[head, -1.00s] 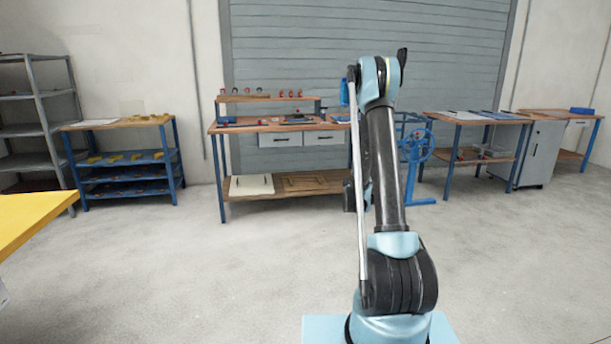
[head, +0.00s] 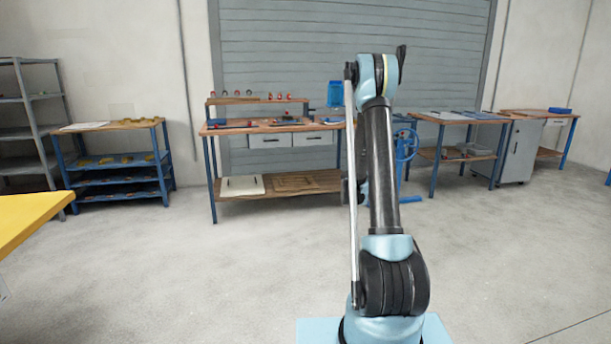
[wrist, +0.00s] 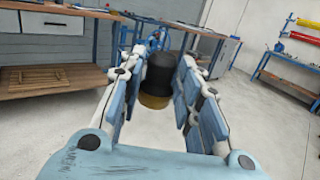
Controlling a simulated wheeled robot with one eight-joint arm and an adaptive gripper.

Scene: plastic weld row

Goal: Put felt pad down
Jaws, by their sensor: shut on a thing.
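My gripper (wrist: 157,72) is shut on a dark, rounded piece with a yellowish-brown lower end, which I take to be the felt pad (wrist: 158,76). In the wrist view it sits between the two blue-padded fingers, held in the air above the pale floor. In the head view my raised arm hides the gripper and the pad.
A wooden workbench (head: 272,126) with drawers and a lower shelf stands ahead. A blue wheel-like frame (head: 405,145) and another bench (head: 462,116) stand to its right. A yellow tabletop (head: 28,215) is at the near left. The floor between is clear.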

